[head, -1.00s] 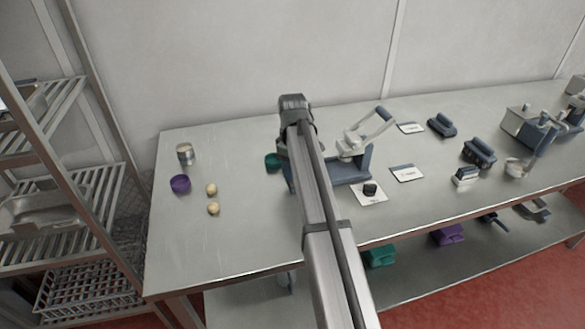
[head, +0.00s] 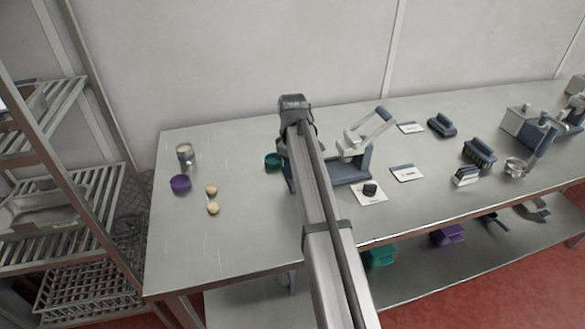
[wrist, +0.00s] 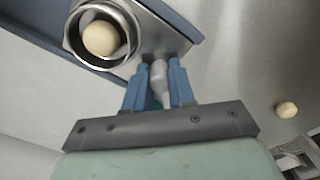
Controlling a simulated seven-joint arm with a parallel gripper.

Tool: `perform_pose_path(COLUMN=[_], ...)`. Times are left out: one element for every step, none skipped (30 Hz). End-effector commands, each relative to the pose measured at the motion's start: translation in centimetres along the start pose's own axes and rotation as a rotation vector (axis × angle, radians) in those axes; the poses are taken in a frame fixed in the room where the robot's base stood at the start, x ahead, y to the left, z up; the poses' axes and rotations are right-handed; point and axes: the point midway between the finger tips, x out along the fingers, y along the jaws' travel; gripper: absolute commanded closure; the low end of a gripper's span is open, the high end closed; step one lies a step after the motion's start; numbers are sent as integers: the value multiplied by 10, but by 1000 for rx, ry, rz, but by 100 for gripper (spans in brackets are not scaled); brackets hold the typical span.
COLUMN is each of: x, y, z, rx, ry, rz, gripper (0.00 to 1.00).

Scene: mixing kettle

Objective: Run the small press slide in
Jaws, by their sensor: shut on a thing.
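The small press (head: 352,172) has a blue base and a pale lever with a blue grip, and stands mid-table in the head view. My arm covers its left part. In the wrist view its metal slide (wrist: 170,42) carries a round metal cup (wrist: 72,38) with a pale dough ball (wrist: 100,38) inside. Blue frame edges of the press run beside the slide. My gripper (wrist: 160,76) is shut on a light grey slide handle (wrist: 160,88) at the slide's end. The fingertips are hidden in the head view.
Two dough balls (head: 212,198), a purple ring (head: 180,183) and a metal tin (head: 185,152) stand left. A green round piece (head: 272,160) sits beside my arm. A black piece (head: 370,189) lies on a white card right. The front left tabletop is clear.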

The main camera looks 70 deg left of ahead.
Motion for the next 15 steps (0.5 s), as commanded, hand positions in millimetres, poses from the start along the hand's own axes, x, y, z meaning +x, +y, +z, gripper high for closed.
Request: perform_pose_path(x=[0, 0, 0, 0, 0, 0, 0, 0, 0, 0, 0, 0, 0, 0, 0], y=[1, 2, 4, 7, 10, 14, 18, 22, 28, 33, 37, 42, 45, 47, 49], z=[1, 2, 4, 7, 10, 14, 18, 22, 28, 32, 36, 41, 44, 47, 49], rx=[0, 0, 1, 1, 2, 2, 2, 2, 3, 3, 2, 2, 2, 2, 1], ry=[0, 0, 0, -1, -1, -1, -1, -1, -1, -1, -1, -1, -1, -1, -1], rz=[0, -1, -1, -1, -1, -1, -1, -1, -1, -2, -2, -2, -2, -2, -2], gripper=[100, 100, 100, 100, 100, 100, 100, 100, 100, 100, 100, 100, 100, 100, 100])
